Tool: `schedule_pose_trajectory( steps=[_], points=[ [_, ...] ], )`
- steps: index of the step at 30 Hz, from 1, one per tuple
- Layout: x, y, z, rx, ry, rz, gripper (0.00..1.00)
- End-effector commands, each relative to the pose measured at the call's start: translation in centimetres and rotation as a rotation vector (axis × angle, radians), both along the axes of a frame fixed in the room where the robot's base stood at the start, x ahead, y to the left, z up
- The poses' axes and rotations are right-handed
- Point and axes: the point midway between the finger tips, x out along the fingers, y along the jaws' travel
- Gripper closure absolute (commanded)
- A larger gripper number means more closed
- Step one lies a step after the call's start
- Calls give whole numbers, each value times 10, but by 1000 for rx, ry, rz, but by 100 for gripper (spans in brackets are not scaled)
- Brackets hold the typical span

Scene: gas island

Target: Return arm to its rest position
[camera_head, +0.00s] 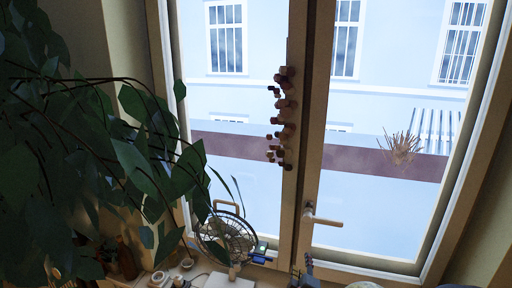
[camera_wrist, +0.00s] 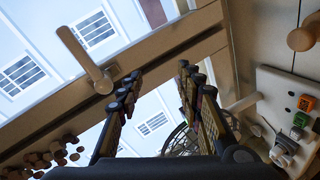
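My gripper (camera_wrist: 160,72) shows in the wrist view with its two dark, jointed fingers spread apart. Nothing is held between them, and the window frame and glass show through the gap. The fingers point up towards the window (camera_wrist: 150,60), and I cannot tell how far off it is. In the head view, a small grey-blue shape (camera_head: 308,264) shows at the bottom edge below the window handle; I cannot tell whether it is part of my arm. The rest of my arm is not clearly visible there.
A leafy plant (camera_head: 90,130) fills the left of the head view. A wire fan (camera_head: 228,238) stands on the crowded sill. A window handle (camera_head: 320,218) juts from the frame, beside hanging wooden pieces (camera_head: 283,120). A white board (camera_wrist: 290,88) with small orange and green parts is at right.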

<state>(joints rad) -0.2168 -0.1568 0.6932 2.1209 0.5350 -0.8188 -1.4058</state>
Motion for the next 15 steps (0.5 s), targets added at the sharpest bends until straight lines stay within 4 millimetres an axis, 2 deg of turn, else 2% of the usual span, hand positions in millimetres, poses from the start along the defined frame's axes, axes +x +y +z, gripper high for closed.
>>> schedule_pose_trajectory(
  steps=[1,3,6,11,15],
  points=[
    [-8,10,-18,92,66,9,64],
    [-22,27,-37,234,164,10,64],
    [-50,47,-55,420,309,-14,64],
    [-105,64,-63,654,528,-115,64],
    [-163,62,-54,791,690,-256,64]
  ],
)
